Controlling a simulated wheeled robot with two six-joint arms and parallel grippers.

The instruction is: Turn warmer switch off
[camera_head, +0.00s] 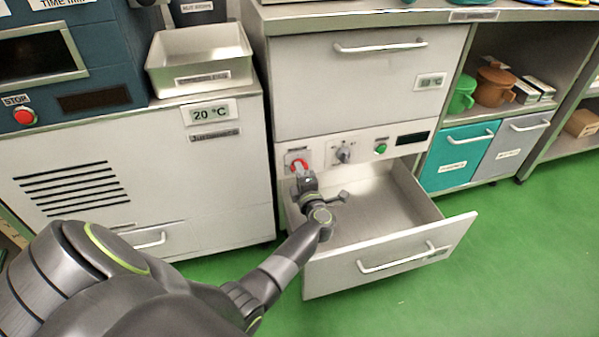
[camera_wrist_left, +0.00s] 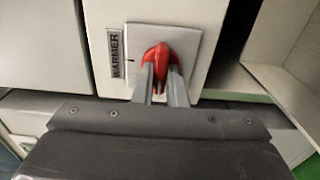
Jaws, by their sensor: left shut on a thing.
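The red warmer switch (camera_head: 298,165) sits on a grey plate at the left end of the white control panel. In the left wrist view the red knob (camera_wrist_left: 159,57) stands on its plate, right of a label reading WARMER (camera_wrist_left: 116,54). A short dark mark is on the plate to the left of the knob. My left gripper (camera_head: 301,174) reaches the switch from the front. In the left wrist view its two grey fingers (camera_wrist_left: 161,84) are shut on the knob from either side. They hide the knob's lower part. My right gripper is not seen.
An open drawer (camera_head: 389,258) sticks out below the panel, under my left wrist. A rotary knob (camera_head: 343,152) and a green button (camera_head: 380,148) are right of the switch. A white cabinet (camera_head: 225,186) stands left. The green floor is clear at right.

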